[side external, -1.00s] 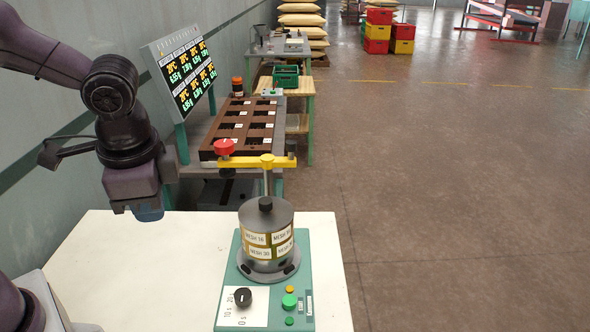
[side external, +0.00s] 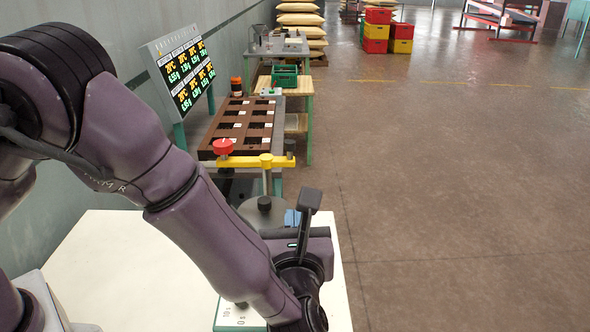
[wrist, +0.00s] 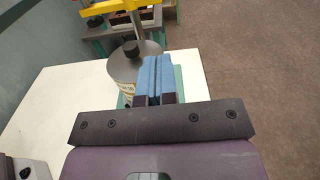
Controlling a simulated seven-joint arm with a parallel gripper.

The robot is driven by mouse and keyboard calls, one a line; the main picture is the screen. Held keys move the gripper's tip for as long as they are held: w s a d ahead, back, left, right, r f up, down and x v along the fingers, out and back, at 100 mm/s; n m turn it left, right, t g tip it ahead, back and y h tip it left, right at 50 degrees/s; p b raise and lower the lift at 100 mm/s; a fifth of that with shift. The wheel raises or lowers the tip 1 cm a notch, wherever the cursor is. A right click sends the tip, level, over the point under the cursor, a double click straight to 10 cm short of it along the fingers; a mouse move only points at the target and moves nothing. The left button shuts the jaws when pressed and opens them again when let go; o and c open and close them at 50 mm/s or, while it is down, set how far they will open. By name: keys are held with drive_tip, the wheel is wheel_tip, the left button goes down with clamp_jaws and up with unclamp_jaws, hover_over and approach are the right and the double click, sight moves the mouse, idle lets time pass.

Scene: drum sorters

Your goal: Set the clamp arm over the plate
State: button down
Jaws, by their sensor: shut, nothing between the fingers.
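The yellow clamp arm (side external: 243,161) lies crosswise on an upright post (side external: 267,183) behind the drum, with a red knob (side external: 223,146) at its left end. That end points to the left, off to the side of the grey top plate (side external: 249,211). The plate with its black centre knob (wrist: 131,49) caps the labelled drum (wrist: 120,72). In the wrist view, part of the yellow arm (wrist: 106,6) shows at the top. My gripper (wrist: 155,64) is shut and empty, its blue fingers together to the right of the plate's knob. My arm hides most of the drum in the side view.
The drum stands on a green base on a white table (side external: 110,235). A bench with a brown compartment tray (side external: 240,125) and a lit display board (side external: 184,68) stands behind.

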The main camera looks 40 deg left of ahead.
drive_tip(key=shift+w+d+r+m+t, duration=0.1)
drive_tip(key=shift+r+m+t, duration=0.2)
drive_tip(key=shift+r, duration=0.1)
drive_tip(key=x, duration=1.4)
